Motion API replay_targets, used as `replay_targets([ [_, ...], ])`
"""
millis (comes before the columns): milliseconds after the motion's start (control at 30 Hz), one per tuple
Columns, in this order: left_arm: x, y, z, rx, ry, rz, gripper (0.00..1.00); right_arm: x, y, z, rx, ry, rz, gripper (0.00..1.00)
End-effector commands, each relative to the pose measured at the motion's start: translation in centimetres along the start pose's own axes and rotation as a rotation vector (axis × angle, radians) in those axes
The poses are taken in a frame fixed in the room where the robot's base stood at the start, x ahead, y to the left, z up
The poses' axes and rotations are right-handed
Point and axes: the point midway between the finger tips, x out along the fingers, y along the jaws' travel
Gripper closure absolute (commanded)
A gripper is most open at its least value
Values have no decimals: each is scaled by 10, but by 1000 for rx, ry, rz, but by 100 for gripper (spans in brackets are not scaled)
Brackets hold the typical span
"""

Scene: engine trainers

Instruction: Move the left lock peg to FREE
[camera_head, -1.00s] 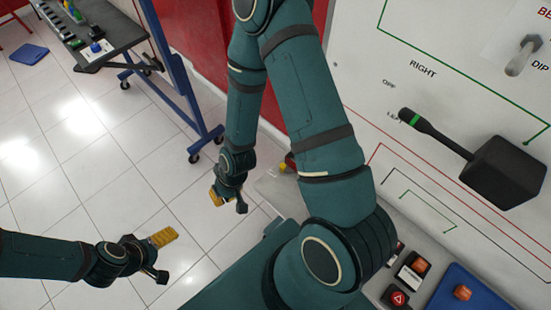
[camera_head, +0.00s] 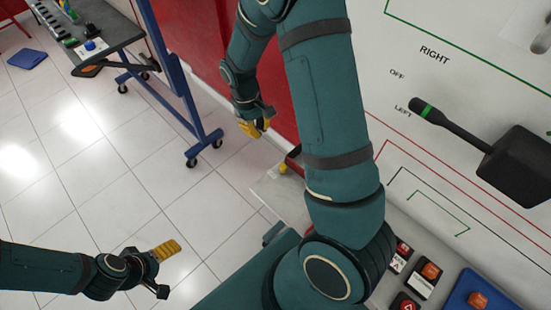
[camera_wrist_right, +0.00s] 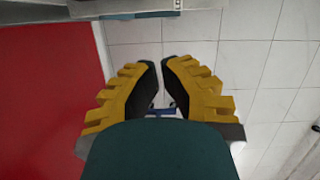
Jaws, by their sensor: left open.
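No lock peg and no FREE label can be made out in these views. My left gripper (camera_head: 166,271) is open and empty above the tiled floor at the lower left of the head view. My right gripper (camera_head: 261,127) hangs by the red panel, left of the white board. In the right wrist view (camera_wrist_right: 161,62) its two yellow-backed fingers are close together with a narrow gap and nothing between the tips. A small yellow piece (camera_head: 284,168) shows below the right gripper, partly hidden by my arm; I cannot tell what it is.
The white board (camera_head: 390,120) at the right carries a black lever (camera_head: 455,130) and RIGHT, OFF and LEFT labels. Orange buttons (camera_head: 430,271) and a blue tray (camera_head: 462,292) lie below it. A grey table (camera_head: 105,30) with a blue frame stands upper left. The floor between is clear.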

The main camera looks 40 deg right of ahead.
Motion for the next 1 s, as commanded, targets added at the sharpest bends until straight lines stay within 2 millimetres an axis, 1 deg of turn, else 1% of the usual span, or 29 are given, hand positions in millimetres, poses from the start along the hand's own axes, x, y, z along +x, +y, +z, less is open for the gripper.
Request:
replay_targets([
  [167, 2, -1, 0, 0, 1, 0, 14, 9, 0, 0, 1, -3, -1, 100],
  [267, 6, -2, 0, 0, 2, 0, 14, 23, 0, 0, 1, -4, -2, 100],
  [700, 26, -10, -3, 2, 12, -1, 14, 108, -1, 0, 1, -4, -2, 100],
  [733, 26, -10, -3, 2, 13, -1, 14, 105, -1, 7, 3, -1, -2, 100],
  [833, 27, -10, -3, 2, 14, -1, 14, 107, -1, 22, 3, 0, -2, 100],
  [1000, 28, -10, -4, 2, 14, -1, 14, 110, -1, 35, 2, 1, -1, 100],
])
